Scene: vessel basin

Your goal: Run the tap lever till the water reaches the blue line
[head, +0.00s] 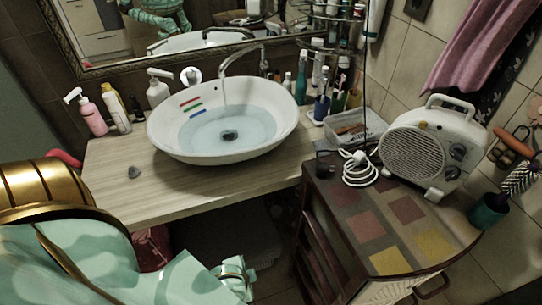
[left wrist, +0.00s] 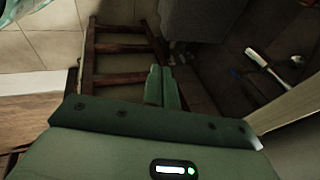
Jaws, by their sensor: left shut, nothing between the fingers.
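The white oval basin (head: 160,122) stands on the wooden counter and holds pale blue water (head: 255,128). Short red, green and blue lines are on its inner left wall; the blue line (head: 197,114) is the lowest, just by the water's far left edge. The chrome tap (head: 241,51) arches over the basin, and a thin stream (head: 223,92) appears to fall from its spout. I cannot make out the lever clearly. My left gripper (left wrist: 163,87) is shut and empty, low in front of the counter, away from the tap. My right gripper is not in view.
Pump bottles (head: 91,114) stand left of the basin, with tubes and cups to its right. A fan heater (head: 418,152) and white cable sit on the right cabinet. A wooden rack (left wrist: 125,47) is near my left gripper.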

